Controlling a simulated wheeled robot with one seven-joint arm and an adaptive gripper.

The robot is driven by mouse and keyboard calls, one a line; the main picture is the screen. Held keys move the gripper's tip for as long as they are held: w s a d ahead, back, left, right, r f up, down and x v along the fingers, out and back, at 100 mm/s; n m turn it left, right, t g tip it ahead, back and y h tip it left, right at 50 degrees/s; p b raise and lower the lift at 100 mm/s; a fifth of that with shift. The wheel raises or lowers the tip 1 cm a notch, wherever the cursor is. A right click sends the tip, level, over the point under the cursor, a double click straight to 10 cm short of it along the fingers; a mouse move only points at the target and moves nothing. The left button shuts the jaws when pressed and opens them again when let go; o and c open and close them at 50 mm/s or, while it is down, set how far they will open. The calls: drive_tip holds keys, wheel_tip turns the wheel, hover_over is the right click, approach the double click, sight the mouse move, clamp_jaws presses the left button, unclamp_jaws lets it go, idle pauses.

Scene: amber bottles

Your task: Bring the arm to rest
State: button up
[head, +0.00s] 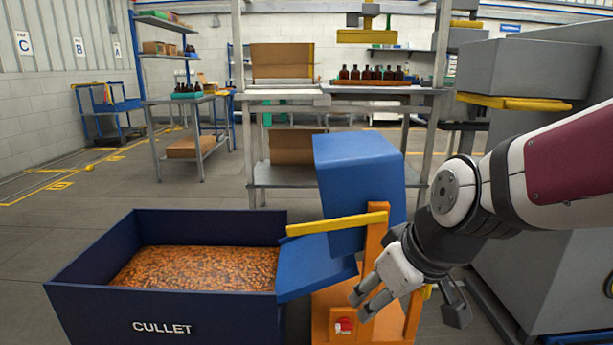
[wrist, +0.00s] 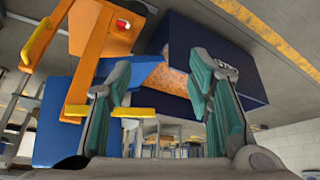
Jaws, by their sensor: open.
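My arm reaches in from the right in the head view. My gripper (head: 368,296) hangs in front of the orange stand of a blue machine and points down and left. In the wrist view my gripper (wrist: 165,85) shows two grey fingers with green pads, spread apart. Nothing is between the pads. The blue machine (head: 358,172) has a yellow bar (head: 337,223), a blue chute and an orange base with a red button (head: 345,325). I cannot tell the exact gap between my gripper and the stand.
A dark blue bin marked CULLET (head: 163,322), filled with amber pieces (head: 195,268), stands at left under the chute. Behind is a metal workbench (head: 290,92) with several amber bottles (head: 370,73) in a tray. Grey machinery (head: 525,70) stands at right. The floor (head: 110,190) at left is clear.

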drive_tip(key=s+d+r+m+g+h, duration=0.1)
drive_tip(key=s+d+m+g, duration=0.25)
drive_tip(key=s, duration=0.85)
drive_tip(key=s+d+r+m+g+h, duration=0.1)
drive_tip(key=s+d+m+g, duration=0.2)
drive_tip(key=s, duration=1)
wheel_tip(320, 180, up, 36)
drive_tip(key=d+t+p, duration=0.1)
drive_tip(key=t+p, duration=0.4)
drive_tip(key=p, duration=2.9)
drive_tip(key=shift+w+d+n, duration=0.2)
drive_tip(key=shift+d+n, duration=0.1)
drive_tip(key=shift+n, duration=0.15)
